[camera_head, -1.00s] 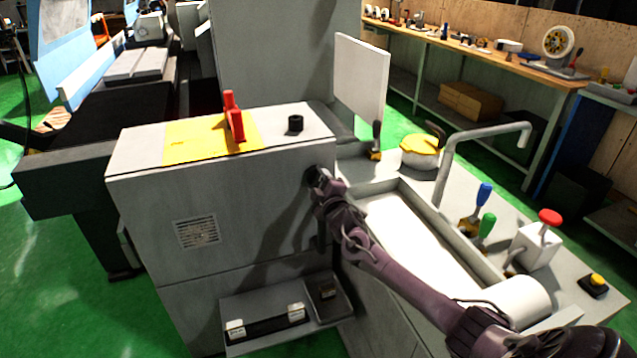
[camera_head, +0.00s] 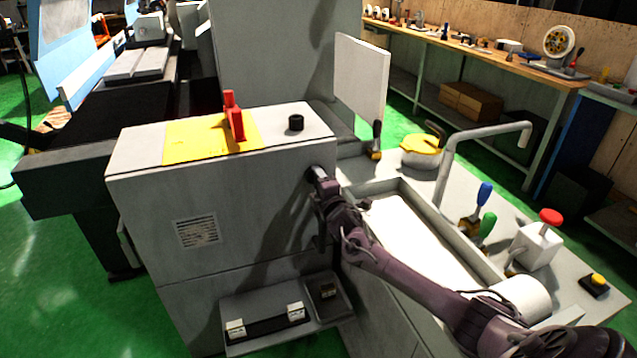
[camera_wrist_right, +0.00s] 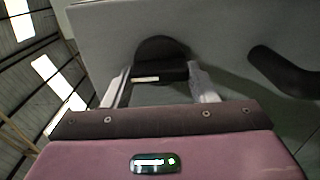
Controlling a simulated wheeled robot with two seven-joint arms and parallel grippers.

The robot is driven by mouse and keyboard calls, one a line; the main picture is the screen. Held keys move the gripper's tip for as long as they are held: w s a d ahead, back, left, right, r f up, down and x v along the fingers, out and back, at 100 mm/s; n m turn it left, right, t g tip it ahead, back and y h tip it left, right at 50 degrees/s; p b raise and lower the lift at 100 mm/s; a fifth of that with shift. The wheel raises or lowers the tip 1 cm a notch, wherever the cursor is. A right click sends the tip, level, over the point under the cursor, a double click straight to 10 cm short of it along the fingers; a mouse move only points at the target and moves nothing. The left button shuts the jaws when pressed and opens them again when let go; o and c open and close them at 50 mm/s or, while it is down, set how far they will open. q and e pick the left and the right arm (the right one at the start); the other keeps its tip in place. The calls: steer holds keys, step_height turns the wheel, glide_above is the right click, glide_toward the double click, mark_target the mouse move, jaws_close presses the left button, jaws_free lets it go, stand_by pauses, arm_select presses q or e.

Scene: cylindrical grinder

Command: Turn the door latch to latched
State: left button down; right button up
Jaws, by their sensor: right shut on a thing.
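The door latch shows in the right wrist view as a black round knob (camera_wrist_right: 160,50) with a bar across it and a short white mark on the bar. It sits on the grey cabinet's face (camera_head: 270,210). My right gripper (camera_head: 318,173) is at the upper right of that face in the head view and hides most of the latch there. In the right wrist view the two pale fingers of the right gripper (camera_wrist_right: 160,82) stand on either side of the latch bar, shut on it. My left gripper is in neither view.
A black handle (camera_wrist_right: 285,72) sticks out beside the latch. A red clamp-like part (camera_head: 234,118) stands on the yellow plate (camera_head: 185,143) on the cabinet top. A small tray (camera_head: 275,335) juts out below.

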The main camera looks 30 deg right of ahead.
steer(key=o, duration=1)
steer(key=shift+c, duration=0.2)
steer(key=v, duration=0.7)
steer(key=shift+s, duration=0.4)
steer(key=shift+f, duration=0.1)
